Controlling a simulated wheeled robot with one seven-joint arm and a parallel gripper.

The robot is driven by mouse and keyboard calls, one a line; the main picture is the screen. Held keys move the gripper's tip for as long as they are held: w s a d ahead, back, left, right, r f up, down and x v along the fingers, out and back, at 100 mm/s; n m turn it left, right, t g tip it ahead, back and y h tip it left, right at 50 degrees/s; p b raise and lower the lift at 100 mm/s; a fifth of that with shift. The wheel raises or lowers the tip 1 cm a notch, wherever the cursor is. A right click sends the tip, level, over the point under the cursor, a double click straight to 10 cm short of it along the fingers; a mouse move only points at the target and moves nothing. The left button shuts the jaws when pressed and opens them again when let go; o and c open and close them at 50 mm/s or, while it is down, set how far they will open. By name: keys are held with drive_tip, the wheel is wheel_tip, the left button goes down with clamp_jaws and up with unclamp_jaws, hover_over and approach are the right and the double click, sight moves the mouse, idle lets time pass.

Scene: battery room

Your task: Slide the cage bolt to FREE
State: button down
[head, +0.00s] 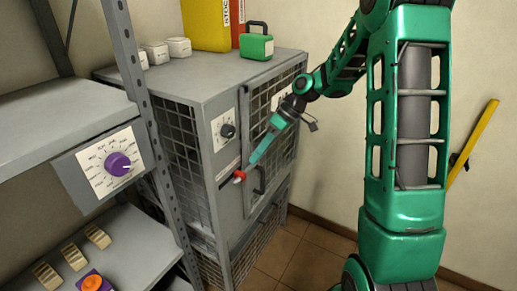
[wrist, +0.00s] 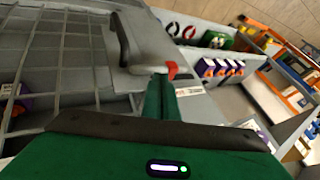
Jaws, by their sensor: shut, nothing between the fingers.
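The grey cage cabinet (head: 215,100) stands in the middle of the head view, its mesh door closed. The bolt's red knob (head: 239,175) sits on the front, at the door's left edge, beside a small red-and-white label (head: 228,168). The label's words are too small to read. My gripper (head: 255,158) is shut and empty, its tips close to the right of the knob. In the wrist view the red knob (wrist: 173,70) shows just beyond the tips of my gripper (wrist: 160,92). I cannot tell whether they touch. The bolt's bar is mostly hidden.
A dark door handle (head: 259,180) is just below my gripper. A dial with a black knob (head: 227,130) is above the bolt. A green case (head: 256,43) stands on the cabinet top. A shelf rack (head: 60,125) with a purple knob (head: 118,164) stands at left. Floor at right is partly clear.

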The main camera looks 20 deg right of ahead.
sight(239, 176)
drive_tip(key=shift+x, duration=2.2)
drive_tip(key=s+a, duration=0.1)
drive_tip(key=a, duration=0.1)
drive_tip(key=s+a, duration=0.2)
drive_tip(key=a, duration=0.1)
drive_tip(key=shift+s, duration=0.3)
drive_tip(key=shift+r, duration=0.1)
